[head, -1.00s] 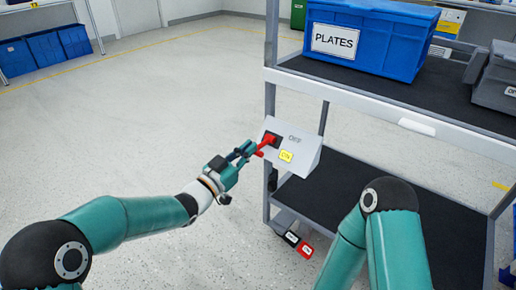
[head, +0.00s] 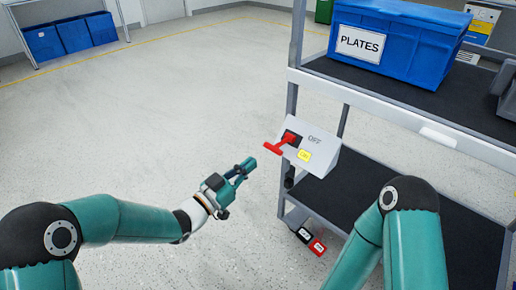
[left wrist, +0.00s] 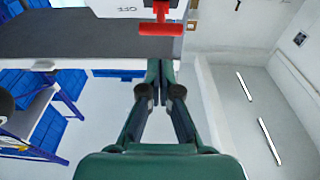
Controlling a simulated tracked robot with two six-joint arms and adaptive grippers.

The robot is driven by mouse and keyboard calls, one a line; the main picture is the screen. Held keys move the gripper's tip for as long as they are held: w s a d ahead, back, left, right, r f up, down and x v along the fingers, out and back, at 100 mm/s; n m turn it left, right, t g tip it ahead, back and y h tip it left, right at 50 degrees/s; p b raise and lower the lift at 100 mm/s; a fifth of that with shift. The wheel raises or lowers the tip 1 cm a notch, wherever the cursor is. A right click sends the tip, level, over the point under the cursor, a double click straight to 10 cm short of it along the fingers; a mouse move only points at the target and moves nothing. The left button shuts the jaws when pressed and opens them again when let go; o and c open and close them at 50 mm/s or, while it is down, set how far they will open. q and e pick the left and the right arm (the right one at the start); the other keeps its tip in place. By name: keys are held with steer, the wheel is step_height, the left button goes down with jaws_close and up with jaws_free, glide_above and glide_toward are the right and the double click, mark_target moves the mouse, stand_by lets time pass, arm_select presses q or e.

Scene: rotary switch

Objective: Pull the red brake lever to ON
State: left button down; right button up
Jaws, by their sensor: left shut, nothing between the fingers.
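The red brake lever (head: 278,145) sticks out of a slot in a grey switch box on the shelf rack's front post. The box (head: 322,158) has the word OFF at the top and a yellow label, likely ON, lower down. My left gripper (head: 249,166) is shut and empty, to the left of the lever and a little below it, apart from it. In the left wrist view the shut fingertips (left wrist: 160,65) point toward the red T-shaped handle (left wrist: 160,29), with a gap between. My right gripper is out of view; only the right arm shows.
A blue PLATES bin (head: 408,50) stands on the rack's upper shelf. The lower shelf (head: 345,200) lies behind my right arm. Small black and red tags (head: 317,247) hang low at the rack's foot. The floor to the left is open.

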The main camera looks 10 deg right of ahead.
arm_select(q)
steer(key=shift+s+a+f, duration=0.55)
steer(key=shift+a+f, duration=0.15)
steer(key=shift+f, duration=0.05)
steer(key=s+a+f+n+g+y, duration=0.1)
steer(key=s+a+f+n+y, duration=0.15)
steer(key=a+f, duration=0.4)
steer(key=s+a+f+n+y, duration=0.2)
steer(key=a+f+n+y, duration=0.15)
steer(key=f, duration=0.55)
steer(key=s+a+f+n+g+y, duration=0.1)
steer(key=s+a+f+n+y, duration=0.2)
steer(key=f, duration=0.5)
steer(key=s+a+f+n+g+y, duration=0.15)
steer(key=s+f+g, duration=0.35)
steer(key=s, duration=0.6)
steer(key=s+a+f+n+g+y, duration=0.1)
steer(key=s+a+f+n+g, duration=0.3)
steer(key=s, duration=0.6)
step_height(320, 180, up, 37)
steer(key=d+m+p, duration=0.1)
steer(key=p, duration=3.7)
steer(key=shift+m, duration=0.35)
